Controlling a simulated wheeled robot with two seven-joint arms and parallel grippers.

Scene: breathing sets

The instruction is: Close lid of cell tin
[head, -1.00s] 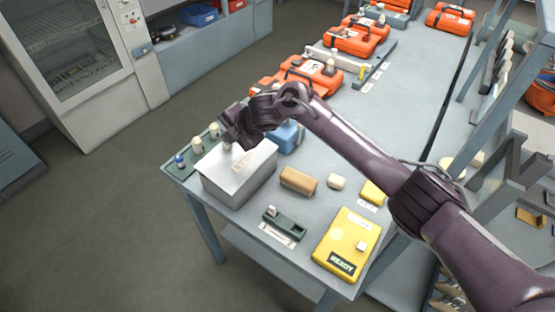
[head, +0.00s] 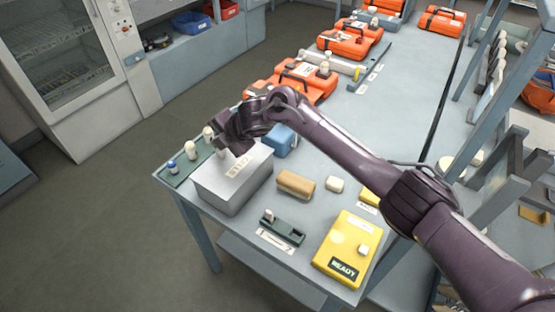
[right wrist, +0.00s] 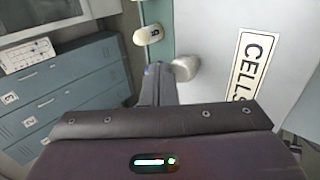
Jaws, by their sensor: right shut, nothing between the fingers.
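The cell tin (head: 222,197) is a pale grey box at the table's near left corner. Its lid (head: 250,163) lies flat across the top and looks down, with no gap that I can make out. In the right wrist view the lid (right wrist: 205,95) shows a "CELLS" label and a rounded pale knob (right wrist: 185,68) at its edge. My right gripper (head: 224,150) is over the lid's far left edge, shut and empty. Its fingers (right wrist: 157,72) point down beside the knob; I cannot tell whether they touch it. My left gripper is not in view.
A green strip with several small bottles (head: 191,150) lies left of the tin. Orange cases (head: 292,80) line the back.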

